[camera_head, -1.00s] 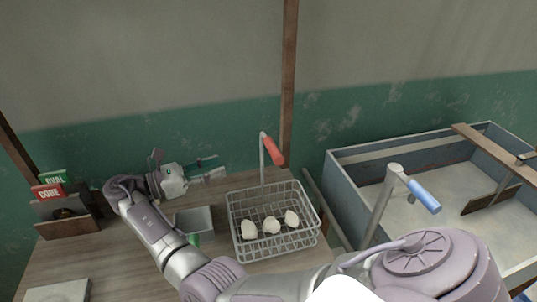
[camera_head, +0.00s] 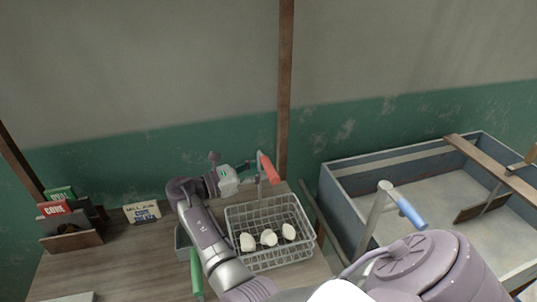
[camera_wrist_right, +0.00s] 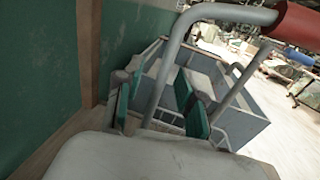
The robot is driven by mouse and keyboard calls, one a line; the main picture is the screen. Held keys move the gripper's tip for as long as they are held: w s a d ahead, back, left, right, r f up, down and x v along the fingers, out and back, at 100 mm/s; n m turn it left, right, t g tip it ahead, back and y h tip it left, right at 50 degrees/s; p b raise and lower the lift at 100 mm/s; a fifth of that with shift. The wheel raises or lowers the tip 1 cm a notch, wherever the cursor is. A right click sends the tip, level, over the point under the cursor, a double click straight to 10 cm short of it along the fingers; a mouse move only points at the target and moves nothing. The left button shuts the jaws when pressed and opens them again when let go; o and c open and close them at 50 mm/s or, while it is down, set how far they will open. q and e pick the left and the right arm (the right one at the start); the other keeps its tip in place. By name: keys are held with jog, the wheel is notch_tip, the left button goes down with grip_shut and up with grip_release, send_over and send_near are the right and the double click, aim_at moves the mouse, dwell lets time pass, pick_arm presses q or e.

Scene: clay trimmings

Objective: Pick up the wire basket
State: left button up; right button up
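The wire basket (camera_head: 272,265) stands on the wooden table in the head view, with several whitish lumps inside. Its grey upright, bent at the top, carries a red grip (camera_head: 267,168); the red grip also shows in the right wrist view (camera_wrist_right: 298,24). My right gripper (camera_head: 250,182) is beside the upright, below the red grip. In the right wrist view its green-padded fingers (camera_wrist_right: 158,102) are apart, and the grey tube appears to run between them. I cannot tell whether they touch it. My left gripper is not in view.
A blue-grey trough (camera_head: 345,200) with a blue-gripped bent handle (camera_head: 410,212) stands right of the table. A small grey bin (camera_head: 182,243) and a green grip (camera_head: 196,272) are left of the basket, partly behind my arm. A card (camera_head: 141,213) and holder (camera_head: 72,238) stand further left.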

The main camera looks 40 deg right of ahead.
grip_shut()
dwell(0.6)
